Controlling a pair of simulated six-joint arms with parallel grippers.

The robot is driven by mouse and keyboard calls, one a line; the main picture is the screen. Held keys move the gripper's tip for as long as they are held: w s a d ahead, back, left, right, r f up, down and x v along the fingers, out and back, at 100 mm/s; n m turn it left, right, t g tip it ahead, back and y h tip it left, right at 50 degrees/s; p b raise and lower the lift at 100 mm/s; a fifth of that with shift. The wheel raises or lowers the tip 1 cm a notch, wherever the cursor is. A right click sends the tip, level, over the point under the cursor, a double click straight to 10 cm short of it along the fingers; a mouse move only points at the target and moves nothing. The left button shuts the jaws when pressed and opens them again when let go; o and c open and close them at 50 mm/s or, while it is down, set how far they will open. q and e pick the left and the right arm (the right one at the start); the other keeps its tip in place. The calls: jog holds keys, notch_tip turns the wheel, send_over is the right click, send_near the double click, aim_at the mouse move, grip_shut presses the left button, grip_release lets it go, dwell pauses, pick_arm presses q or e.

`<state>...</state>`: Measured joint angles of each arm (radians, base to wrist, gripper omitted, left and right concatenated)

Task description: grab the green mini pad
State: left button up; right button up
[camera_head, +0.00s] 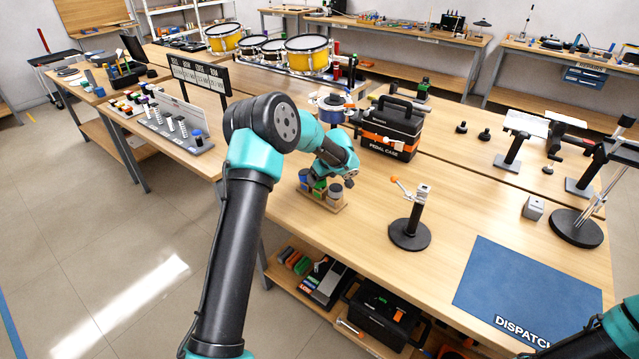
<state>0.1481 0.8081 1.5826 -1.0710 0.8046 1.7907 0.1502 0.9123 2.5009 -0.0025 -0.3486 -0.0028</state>
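A small wooden holder (329,205) stands on the workbench near its left front edge and carries small round coloured pieces. The green mini pad (319,187) shows as a small green patch in the holder, mostly covered by my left gripper (320,176). A blue piece (304,178) is to its left and a grey piece (336,189) to its right. My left gripper reaches down at the green pad. Its fingers are too small and hidden to tell whether they are open or shut. My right arm shows only at the bottom right corner, and its gripper is out of view.
A black pedal case (390,130) stands behind the holder, beside a blue spool-like item (329,112). A black stand (410,233) is to the right. A blue dispatch mat (520,290) lies at the front right. The bench between holder and stand is clear.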

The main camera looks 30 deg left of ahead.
pick_arm(q)
jog(key=x, duration=0.3)
jog(key=shift+f, duration=0.25)
jog(key=c, duration=1)
